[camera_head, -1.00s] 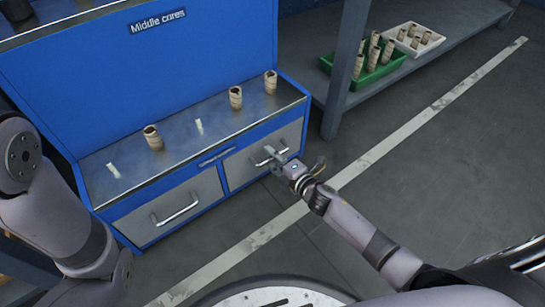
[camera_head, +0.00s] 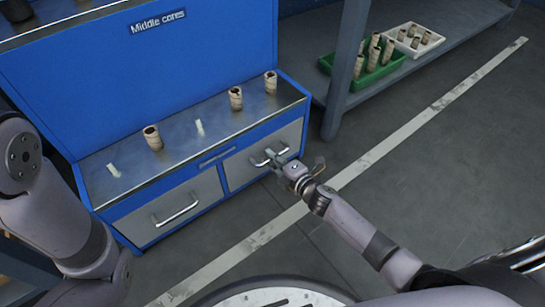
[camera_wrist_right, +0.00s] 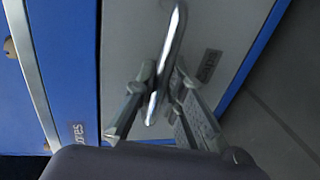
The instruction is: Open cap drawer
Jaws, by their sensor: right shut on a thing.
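The blue cabinet has two grey drawers with bar handles. The right drawer (camera_head: 243,171) and the left drawer (camera_head: 150,222) both look flush with the cabinet front. My right gripper (camera_head: 273,157) is at the right drawer's handle (camera_head: 267,161). In the right wrist view, the fingers of my right gripper (camera_wrist_right: 160,100) stand on either side of the bright handle bar (camera_wrist_right: 166,60) and are shut on it. A small dark label (camera_wrist_right: 208,66) on the drawer front is too blurred to read. My left arm is at the left edge; its gripper is out of view.
The metal ledge (camera_head: 185,150) above the drawers carries three brown cores (camera_head: 236,98) and two small white pieces (camera_head: 200,128). To the right is a grey shelf with a green crate (camera_head: 352,80) and a white tray (camera_head: 432,42). The floor before the drawers is clear.

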